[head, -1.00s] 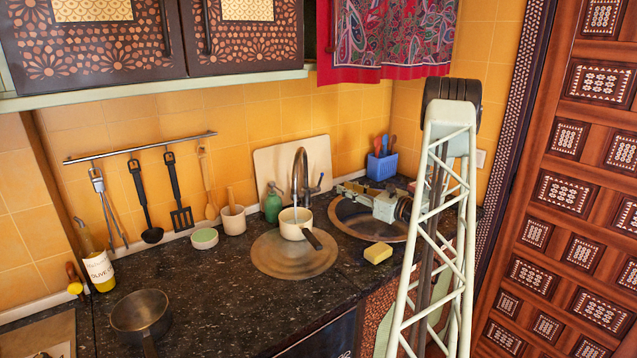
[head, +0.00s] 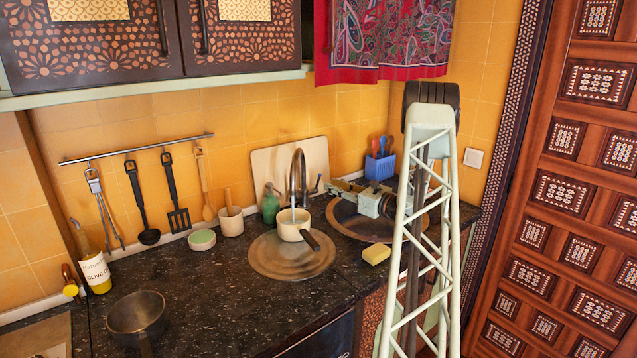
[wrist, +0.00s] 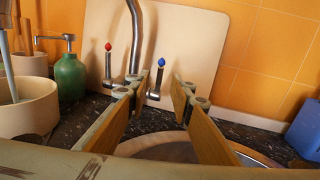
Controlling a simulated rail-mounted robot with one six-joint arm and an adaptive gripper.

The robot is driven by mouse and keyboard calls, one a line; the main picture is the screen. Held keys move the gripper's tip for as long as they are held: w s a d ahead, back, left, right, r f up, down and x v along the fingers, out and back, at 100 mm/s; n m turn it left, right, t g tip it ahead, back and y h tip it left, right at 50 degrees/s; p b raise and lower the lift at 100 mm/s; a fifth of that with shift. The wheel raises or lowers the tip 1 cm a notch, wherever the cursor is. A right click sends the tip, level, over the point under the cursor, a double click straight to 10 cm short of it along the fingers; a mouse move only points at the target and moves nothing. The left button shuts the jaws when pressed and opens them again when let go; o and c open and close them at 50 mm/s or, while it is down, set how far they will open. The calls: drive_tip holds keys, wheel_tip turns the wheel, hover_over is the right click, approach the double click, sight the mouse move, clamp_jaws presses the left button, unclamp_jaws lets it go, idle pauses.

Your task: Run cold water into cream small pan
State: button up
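The cream small pan (head: 289,232) stands under the tap (head: 298,172) on a round disc; its dark handle points to the front right. Its rim also shows at the left of the wrist view (wrist: 30,112). A pale streak shows below the spout; I cannot tell whether it is running water. In the wrist view the red-tipped lever (wrist: 108,62) and the blue-tipped lever (wrist: 160,66) stand upright on either side of the tap. My gripper (wrist: 162,82) is open and empty, its fingertips on either side of the blue-tipped lever, with no clear contact.
The round disc (head: 265,262) lies left of an open round basin (head: 350,228), which my arm crosses. A green soap bottle (head: 270,208), a board (head: 320,155) and a blue utensil holder (head: 379,167) stand behind. A yellow sponge (head: 376,254) lies in front.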

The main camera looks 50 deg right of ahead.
sight(319, 180)
drive_tip(key=shift+w+d+b, duration=0.2)
drive_tip(key=shift+w+b, duration=0.05)
drive_tip(key=shift+w, duration=1.8)
drive_tip(key=shift+w+d+b, duration=0.2)
drive_tip(key=shift+w, duration=1.85)
drive_tip(key=shift+c, duration=0.7)
clamp_jaws()
